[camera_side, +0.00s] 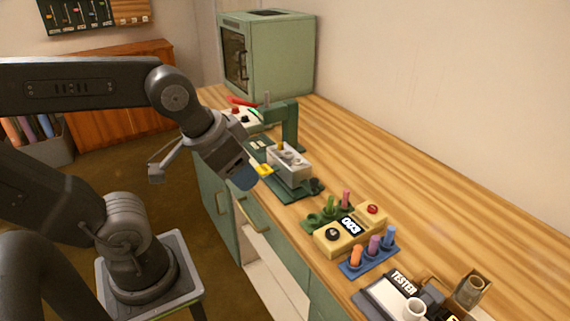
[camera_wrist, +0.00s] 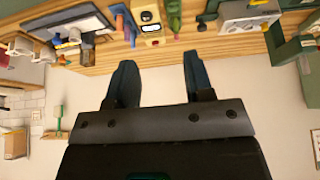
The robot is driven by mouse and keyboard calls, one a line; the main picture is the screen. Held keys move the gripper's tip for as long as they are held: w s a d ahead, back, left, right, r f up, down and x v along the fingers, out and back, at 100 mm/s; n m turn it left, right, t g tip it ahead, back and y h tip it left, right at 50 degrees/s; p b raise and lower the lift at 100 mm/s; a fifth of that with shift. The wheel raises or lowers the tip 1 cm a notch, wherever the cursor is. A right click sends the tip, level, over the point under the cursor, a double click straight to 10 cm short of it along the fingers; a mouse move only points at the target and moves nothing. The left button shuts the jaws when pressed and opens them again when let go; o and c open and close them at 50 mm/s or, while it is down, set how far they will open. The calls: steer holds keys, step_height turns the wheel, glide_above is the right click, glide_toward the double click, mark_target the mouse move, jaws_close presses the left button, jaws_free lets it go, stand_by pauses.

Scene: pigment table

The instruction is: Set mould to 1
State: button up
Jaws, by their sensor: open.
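The likely mould is a pale grey block (camera_side: 288,166) with round openings in its top. It sits on the green base (camera_side: 305,193) of a press-like stand (camera_side: 290,125); a yellow tab (camera_side: 262,170) sticks out at its near left. The block also shows at the upper right of the wrist view (camera_wrist: 250,20). I cannot read any number on it. My gripper (camera_side: 243,181) hangs just left of the block, over the counter's front edge, apparently touching nothing. In the wrist view my gripper (camera_wrist: 160,60) has its two dark blue fingers apart, with nothing between them.
A yellow box (camera_side: 345,233) with a display, black knob and red button stands to the right. Colored sticks in a blue rack (camera_side: 368,255) and a green rack (camera_side: 318,220) flank it. A tester (camera_side: 390,297) is nearest. A green oven (camera_side: 268,55) stands behind. The counter's wall side is clear.

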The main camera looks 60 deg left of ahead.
steer(key=shift+o, duration=0.5)
steer(key=shift+w+a+r, duration=0.1)
steer(key=shift+w+r, duration=0.1)
steer(key=shift+w, duration=0.1)
steer(key=n+g, duration=0.6)
steer(key=n, duration=0.3)
glide_above(314, 180)
step_height(314, 180, down, 5)
step_height(314, 180, down, 13)
steer(key=shift+f, duration=0.2)
jaws_close()
